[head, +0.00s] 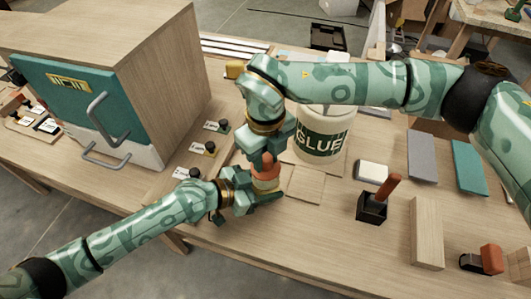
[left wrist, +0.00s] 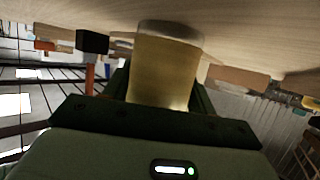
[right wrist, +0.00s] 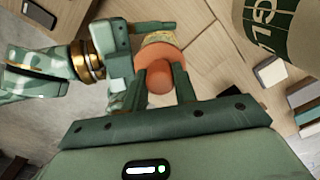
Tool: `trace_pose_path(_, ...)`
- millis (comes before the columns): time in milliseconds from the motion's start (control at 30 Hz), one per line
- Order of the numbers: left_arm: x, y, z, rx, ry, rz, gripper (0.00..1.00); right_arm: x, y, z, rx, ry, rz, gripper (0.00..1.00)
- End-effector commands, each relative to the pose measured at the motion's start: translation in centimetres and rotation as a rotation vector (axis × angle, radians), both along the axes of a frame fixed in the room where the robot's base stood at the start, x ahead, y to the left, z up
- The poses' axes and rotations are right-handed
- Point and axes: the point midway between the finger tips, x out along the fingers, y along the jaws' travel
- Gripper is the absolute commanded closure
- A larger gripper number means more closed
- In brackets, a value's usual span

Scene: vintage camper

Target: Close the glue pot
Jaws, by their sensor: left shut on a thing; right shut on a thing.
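The small glue pot (head: 266,184), pale amber, stands upright low over the workbench. My left gripper (head: 258,196) is shut around its side; the left wrist view shows the pot's body (left wrist: 165,70) between the fingers. The orange lid (head: 264,170) is directly above the pot. My right gripper (head: 265,157) points down and is shut on the lid's top knob. In the right wrist view the orange lid (right wrist: 160,68) covers most of the pot (right wrist: 158,38). Whether the lid is fully seated I cannot tell.
A large tub labelled GLUE (head: 322,132) stands close behind. A wooden tile (head: 305,185) lies just right of the pot. A black holder with an orange handle (head: 372,207) and a wood block (head: 427,232) are farther right. A cabinet (head: 150,75) stands left.

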Motion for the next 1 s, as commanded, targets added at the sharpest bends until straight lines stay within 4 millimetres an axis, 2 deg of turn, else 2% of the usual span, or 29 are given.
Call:
trace_pose_path(133,0.0,0.0,0.0,0.0,0.0,0.0,0.84,0.0,0.0,-0.3,0.0,0.0,0.0,0.94)
trace_pose_path(167,0.0,0.0,0.0,0.0,0.0,0.0,0.84,0.0,0.0,-0.3,0.001,-0.001,0.0,0.67)
trace_pose_path(233,0.0,0.0,0.0,0.001,0.0,0.0,0.84,0.0,0.0,-0.3,0.0,0.0,0.0,0.47)
trace_pose_path(500,0.0,0.0,0.0,0.0,0.0,0.0,0.84,0.0,0.0,-0.3,0.0,0.0,0.0,0.47)
trace_pose_path(633,0.0,0.0,0.0,0.001,0.0,0.0,0.84,0.1,0.0,0.5,0.0,-0.002,-0.001,0.47)
trace_pose_path(767,0.0,0.0,0.0,0.001,0.0,0.0,0.84,0.1,0.0,2.6,0.001,-0.004,0.0,0.47)
trace_pose_path(1000,0.0,0.0,0.0,0.001,0.0,0.0,0.84,0.2,0.0,7.8,0.001,-0.004,0.0,0.47)
